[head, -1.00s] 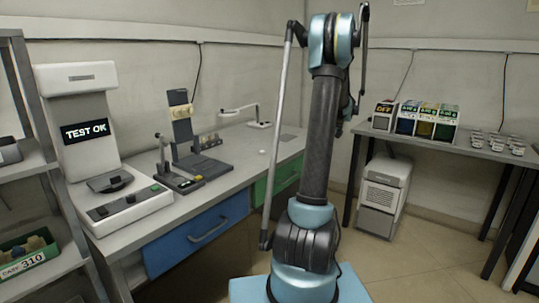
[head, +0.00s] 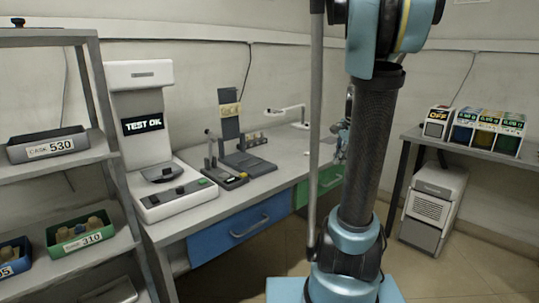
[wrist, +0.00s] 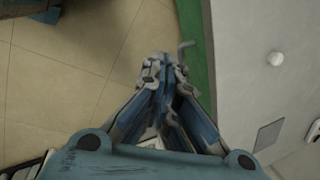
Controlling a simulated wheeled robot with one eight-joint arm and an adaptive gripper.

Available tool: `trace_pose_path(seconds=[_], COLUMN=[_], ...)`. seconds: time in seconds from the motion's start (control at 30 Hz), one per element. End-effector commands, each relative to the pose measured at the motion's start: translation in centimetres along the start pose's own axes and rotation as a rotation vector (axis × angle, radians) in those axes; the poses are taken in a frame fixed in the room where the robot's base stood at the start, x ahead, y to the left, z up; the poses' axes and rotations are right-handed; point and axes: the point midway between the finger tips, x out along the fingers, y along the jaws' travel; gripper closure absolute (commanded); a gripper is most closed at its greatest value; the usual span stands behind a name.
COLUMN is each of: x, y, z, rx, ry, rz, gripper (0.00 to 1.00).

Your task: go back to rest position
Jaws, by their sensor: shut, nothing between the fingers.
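My gripper (wrist: 163,68) shows in the wrist view with its blue and grey fingers drawn together, shut and empty. It hangs over the tan tile floor, close beside the green drawer front (wrist: 198,40) and the bench edge. In the head view a small part of my gripper (head: 341,142) shows to the left of my dark arm column, in front of the bench's right end. The column hides much of the arm beyond it.
The grey bench (head: 217,187) carries a tester reading TEST OK (head: 143,124) and a dark fixture (head: 243,160). A shelf rack (head: 95,155) with labelled bins stands left. A side table (head: 465,149) with coloured boxes stands right.

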Motion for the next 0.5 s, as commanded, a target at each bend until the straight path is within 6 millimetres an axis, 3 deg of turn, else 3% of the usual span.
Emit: trace_pose_path(seconds=[0.2, 0.5], x=[0.1, 1.4], y=[4.7, 11.3], z=[4.5, 9.1], rx=[-0.263, -0.628], ry=[0.024, 0.052], rz=[0.019, 0.050], gripper=[1.00, 1.00])
